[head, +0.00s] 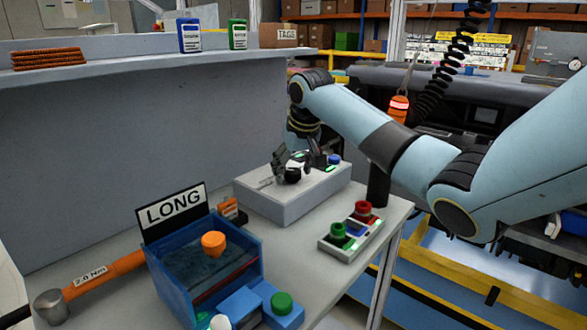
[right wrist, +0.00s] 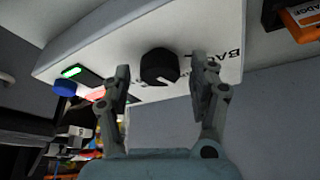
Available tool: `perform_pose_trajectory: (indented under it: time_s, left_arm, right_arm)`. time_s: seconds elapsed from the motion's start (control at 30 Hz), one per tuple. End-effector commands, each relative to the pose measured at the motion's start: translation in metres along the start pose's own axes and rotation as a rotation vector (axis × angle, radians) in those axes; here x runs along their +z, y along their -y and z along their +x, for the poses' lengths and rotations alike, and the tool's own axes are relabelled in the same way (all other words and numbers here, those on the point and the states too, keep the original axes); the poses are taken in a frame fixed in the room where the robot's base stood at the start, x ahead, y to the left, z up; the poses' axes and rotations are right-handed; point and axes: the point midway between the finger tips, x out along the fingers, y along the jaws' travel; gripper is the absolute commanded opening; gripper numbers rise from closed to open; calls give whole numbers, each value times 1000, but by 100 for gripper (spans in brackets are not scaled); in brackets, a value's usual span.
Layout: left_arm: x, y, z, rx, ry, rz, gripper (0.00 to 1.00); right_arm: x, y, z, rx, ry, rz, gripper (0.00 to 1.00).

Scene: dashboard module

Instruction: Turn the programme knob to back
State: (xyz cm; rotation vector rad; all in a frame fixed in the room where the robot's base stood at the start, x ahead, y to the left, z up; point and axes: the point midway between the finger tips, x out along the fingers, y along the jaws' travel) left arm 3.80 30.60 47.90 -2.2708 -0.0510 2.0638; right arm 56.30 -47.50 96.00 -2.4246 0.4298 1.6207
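The programme knob (right wrist: 159,67) is a round black dial with a pale notch, on the light panel of the dashboard module (right wrist: 95,35). In the head view the module (head: 287,207) is a pale box on the table, and the dark knob (head: 292,176) shows partly behind my fingers. My right gripper (right wrist: 161,78) is open, one finger on each side of the knob, with gaps seen on both sides. It reaches down over the module in the head view (head: 286,163). A label reading "BA", partly hidden by a finger, is beside the knob. My left gripper is not in view.
A blue button (head: 334,159) and a lit green display (right wrist: 72,72) are on the module. A button box (head: 351,234) with red and green buttons stands to its right.

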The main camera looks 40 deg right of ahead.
Motion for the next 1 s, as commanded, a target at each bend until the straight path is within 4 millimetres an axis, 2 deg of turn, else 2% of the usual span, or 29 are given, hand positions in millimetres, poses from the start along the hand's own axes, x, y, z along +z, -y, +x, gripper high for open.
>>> perform_pose_trajectory:
  time_s: [0.07, 0.4, 0.67, 1.0]
  left_arm:
    - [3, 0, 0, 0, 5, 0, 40]
    - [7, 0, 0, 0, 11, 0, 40]
    - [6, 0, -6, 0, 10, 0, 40]
    - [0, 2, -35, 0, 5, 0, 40]
  right_arm:
    - [0, 0, 0, 0, 0, 0, 50]
    - [0, 0, 0, 0, 0, 0, 7]
    - [0, -1, -2, -11, 1, -27, 7]
    - [-2, -2, -4, -89, 2, -215, 7]
